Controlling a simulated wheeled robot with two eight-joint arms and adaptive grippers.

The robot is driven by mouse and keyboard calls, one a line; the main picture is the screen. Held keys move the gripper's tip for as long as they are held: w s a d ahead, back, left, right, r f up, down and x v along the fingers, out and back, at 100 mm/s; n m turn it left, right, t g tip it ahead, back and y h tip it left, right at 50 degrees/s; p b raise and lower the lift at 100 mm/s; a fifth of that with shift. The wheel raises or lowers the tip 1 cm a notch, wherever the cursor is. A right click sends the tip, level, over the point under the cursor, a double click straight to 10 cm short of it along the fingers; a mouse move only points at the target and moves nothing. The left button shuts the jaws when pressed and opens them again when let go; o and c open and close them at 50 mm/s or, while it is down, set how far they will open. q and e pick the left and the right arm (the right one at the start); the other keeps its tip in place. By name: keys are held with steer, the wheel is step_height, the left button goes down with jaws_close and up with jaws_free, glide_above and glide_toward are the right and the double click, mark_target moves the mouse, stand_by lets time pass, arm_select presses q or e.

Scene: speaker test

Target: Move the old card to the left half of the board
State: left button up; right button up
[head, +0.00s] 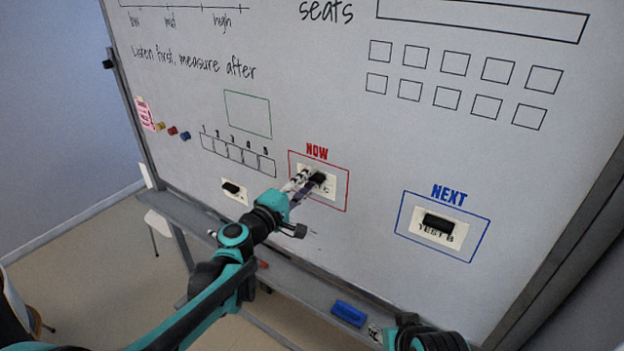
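A cream card (328,188) with a black magnet (318,178) sits inside the red NOW box on the whiteboard (300,110). Its lettering is mostly hidden; one letter shows at the right. My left gripper (308,182) reaches to this magnet, its fingers at the magnet's left side; whether they are closed on it cannot be told. A card (458,241) reading "TEST B" sits under a black magnet in the blue NEXT box. A smaller-looking card (240,195) with a black magnet is left of my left gripper. My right gripper (376,332) shows only partly at the bottom edge.
A tray (285,268) runs along the board's lower edge, with a blue eraser (348,313) on it. Several coloured magnets (172,131) and a pink note (145,113) are at the board's left edge. Bare board lies between the NOW and NEXT boxes.

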arm_select(q)
steer(key=shift+w+d, duration=0.1)
jaws_close()
stand_by(0.3)
steer(key=v, duration=0.7)
stand_by(1.7)
